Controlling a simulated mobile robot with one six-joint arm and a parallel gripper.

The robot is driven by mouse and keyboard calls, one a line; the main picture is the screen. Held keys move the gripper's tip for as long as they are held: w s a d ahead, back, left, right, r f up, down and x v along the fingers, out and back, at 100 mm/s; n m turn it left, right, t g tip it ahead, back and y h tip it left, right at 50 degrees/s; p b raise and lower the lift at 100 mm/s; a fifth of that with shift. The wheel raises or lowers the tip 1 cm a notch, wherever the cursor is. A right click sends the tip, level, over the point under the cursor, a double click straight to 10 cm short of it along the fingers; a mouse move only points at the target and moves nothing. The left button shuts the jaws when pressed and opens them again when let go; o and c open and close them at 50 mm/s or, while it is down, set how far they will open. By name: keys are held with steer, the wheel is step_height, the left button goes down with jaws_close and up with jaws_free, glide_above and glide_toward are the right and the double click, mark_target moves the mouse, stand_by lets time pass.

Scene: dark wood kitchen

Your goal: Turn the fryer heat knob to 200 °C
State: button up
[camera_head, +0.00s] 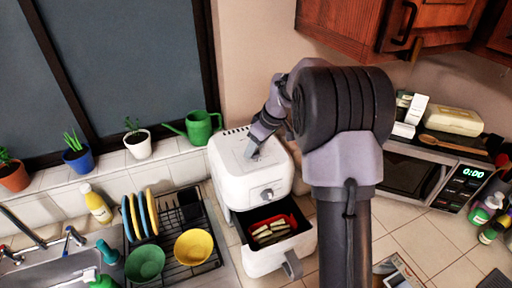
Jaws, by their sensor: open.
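The white air fryer (232,172) stands on the tiled counter in the middle of the view. A grey round knob (267,194) shows on its front face; its setting is too small to read. The fryer drawer (268,258) is pulled out, with pale food pieces (271,231) in a red-edged basket. My gripper (252,154) is over the fryer's top, pointing down, behind and above the front knob. It is open, and nothing shows between its fingers. I cannot tell whether it touches the top.
A dish rack (187,250) with plates and bowls stands left of the fryer. A green watering can (203,127) and potted plants line the sill behind. A microwave (425,177) stands at the right. Wooden cabinets (345,22) hang above. My arm hides part of the counter.

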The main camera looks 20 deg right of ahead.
jaws_close()
